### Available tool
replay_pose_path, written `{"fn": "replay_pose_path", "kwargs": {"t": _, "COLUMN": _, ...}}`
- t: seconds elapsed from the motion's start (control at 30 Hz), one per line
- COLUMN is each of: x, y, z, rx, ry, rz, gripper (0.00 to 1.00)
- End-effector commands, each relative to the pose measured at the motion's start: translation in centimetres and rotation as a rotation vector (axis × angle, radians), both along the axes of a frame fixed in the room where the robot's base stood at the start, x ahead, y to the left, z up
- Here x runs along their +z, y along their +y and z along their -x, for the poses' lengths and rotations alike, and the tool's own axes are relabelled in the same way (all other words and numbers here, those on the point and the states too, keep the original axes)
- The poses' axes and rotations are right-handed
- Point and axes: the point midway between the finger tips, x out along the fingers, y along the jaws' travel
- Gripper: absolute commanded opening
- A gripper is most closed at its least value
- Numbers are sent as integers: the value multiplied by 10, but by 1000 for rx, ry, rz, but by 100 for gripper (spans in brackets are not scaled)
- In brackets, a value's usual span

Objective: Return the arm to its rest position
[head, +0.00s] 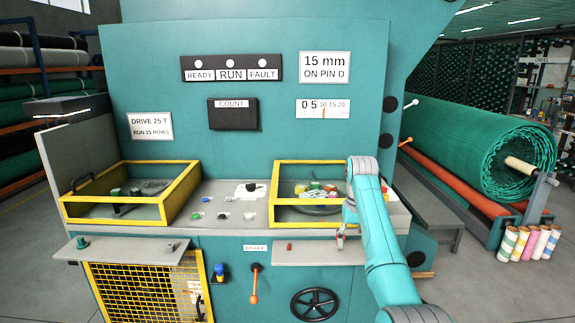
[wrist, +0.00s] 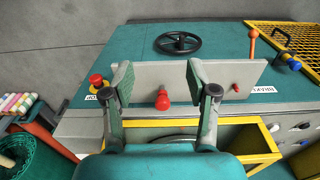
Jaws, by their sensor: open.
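My arm (head: 372,225) reaches over the right side of the teal machine, bent with its end pointing down. My gripper (head: 341,241) hangs at the right grey shelf (head: 315,258) below the right yellow-framed box. In the wrist view my gripper (wrist: 160,78) is open, with its two fingers well apart. A red knob-shaped piece (wrist: 163,100) shows in the gap between the fingers, at the shelf, touching neither finger. A smaller red peg (wrist: 236,88) stands on the same shelf; it also shows in the head view (head: 289,246).
The right yellow-framed box (head: 315,163) stands close behind my gripper. A black handwheel (head: 314,304) and an orange-handled lever (head: 254,285) are below. A red stop button (wrist: 97,80) is near the shelf. A green netting roll (head: 490,150) lies at right.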

Motion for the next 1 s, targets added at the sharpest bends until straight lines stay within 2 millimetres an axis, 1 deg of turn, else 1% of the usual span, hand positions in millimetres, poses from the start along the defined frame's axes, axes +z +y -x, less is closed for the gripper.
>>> {"fn": "replay_pose_path", "kwargs": {"t": 0.03, "x": -11, "y": 0, "z": 1, "rx": 0, "ry": -1, "rz": 0, "gripper": 58}}
{"fn": "replay_pose_path", "kwargs": {"t": 0.17, "x": -33, "y": 0, "z": 1, "rx": 0, "ry": -21, "rz": 0, "gripper": 58}}
{"fn": "replay_pose_path", "kwargs": {"t": 0.37, "x": -82, "y": 0, "z": 5, "rx": 0, "ry": -64, "rz": 0, "gripper": 58}}
{"fn": "replay_pose_path", "kwargs": {"t": 0.47, "x": -116, "y": 0, "z": 9, "rx": 0, "ry": -93, "rz": 0, "gripper": 58}}
{"fn": "replay_pose_path", "kwargs": {"t": 0.5, "x": -132, "y": 0, "z": 12, "rx": 0, "ry": -109, "rz": 0, "gripper": 58}}
{"fn": "replay_pose_path", "kwargs": {"t": 0.57, "x": -158, "y": 1, "z": 18, "rx": 0, "ry": -134, "rz": 1, "gripper": 58}}
{"fn": "replay_pose_path", "kwargs": {"t": 0.6, "x": -175, "y": 1, "z": 23, "rx": 0, "ry": -152, "rz": 1, "gripper": 58}}
{"fn": "replay_pose_path", "kwargs": {"t": 0.67, "x": -199, "y": 1, "z": 31, "rx": 0, "ry": -179, "rz": 1, "gripper": 58}}
{"fn": "replay_pose_path", "kwargs": {"t": 0.7, "x": -215, "y": 1, "z": 36, "rx": 0, "ry": -197, "rz": 1, "gripper": 58}}
{"fn": "replay_pose_path", "kwargs": {"t": 0.77, "x": -238, "y": 1, "z": 46, "rx": 0, "ry": -225, "rz": 1, "gripper": 58}}
{"fn": "replay_pose_path", "kwargs": {"t": 0.8, "x": -253, "y": 1, "z": 53, "rx": 0, "ry": -242, "rz": 1, "gripper": 58}}
{"fn": "replay_pose_path", "kwargs": {"t": 0.87, "x": -274, "y": 1, "z": 65, "rx": 0, "ry": -269, "rz": 1, "gripper": 58}}
{"fn": "replay_pose_path", "kwargs": {"t": 0.9, "x": -288, "y": 1, "z": 73, "rx": 0, "ry": -286, "rz": 1, "gripper": 58}}
{"fn": "replay_pose_path", "kwargs": {"t": 1.0, "x": -320, "y": 1, "z": 95, "rx": 0, "ry": -331, "rz": 1, "gripper": 58}}
